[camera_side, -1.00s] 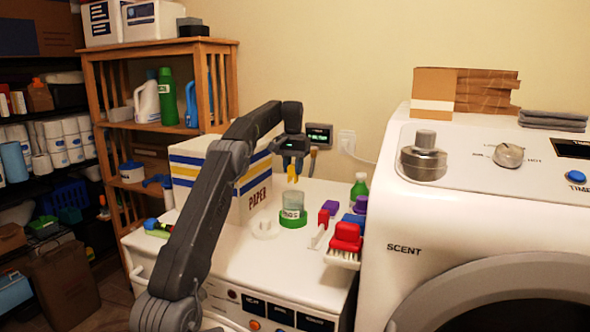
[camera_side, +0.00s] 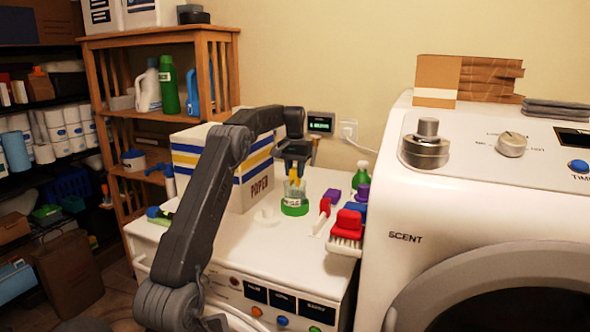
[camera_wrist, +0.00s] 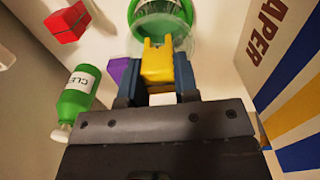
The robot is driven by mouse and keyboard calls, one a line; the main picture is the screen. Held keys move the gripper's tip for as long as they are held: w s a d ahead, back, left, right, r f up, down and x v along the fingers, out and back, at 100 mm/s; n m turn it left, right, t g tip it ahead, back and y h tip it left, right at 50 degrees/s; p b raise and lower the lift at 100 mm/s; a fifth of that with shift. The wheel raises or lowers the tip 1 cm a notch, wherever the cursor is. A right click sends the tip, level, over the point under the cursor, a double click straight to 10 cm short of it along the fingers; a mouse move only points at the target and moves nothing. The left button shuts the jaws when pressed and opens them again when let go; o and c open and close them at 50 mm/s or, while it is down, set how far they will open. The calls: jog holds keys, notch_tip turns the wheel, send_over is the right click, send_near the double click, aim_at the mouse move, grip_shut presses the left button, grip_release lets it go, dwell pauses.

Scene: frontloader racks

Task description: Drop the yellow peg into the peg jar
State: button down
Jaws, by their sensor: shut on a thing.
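The yellow peg (camera_side: 294,182) is held in my gripper (camera_side: 294,174), which points down right over the peg jar. The wrist view also shows the peg (camera_wrist: 157,63) between the two dark blue fingers of my gripper (camera_wrist: 160,72). The peg jar (camera_side: 294,203) is clear with a green base and a white label, standing upright on the white top. The peg's lower end is at or just inside the jar's mouth; I cannot tell how deep. In the wrist view the jar (camera_wrist: 163,20) lies just beyond the peg, partly hidden by it.
A white round lid (camera_side: 267,216) lies left of the jar. The paper box (camera_side: 258,188) stands close behind on the left. Red-handled brushes (camera_side: 347,228), a green bottle (camera_side: 360,177) and a purple item (camera_side: 362,192) are on the right. The washer (camera_side: 430,205) rises beyond them.

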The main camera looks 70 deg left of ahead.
jog(key=c, duration=0.8)
grip_release()
jog(key=shift+r, duration=2.5)
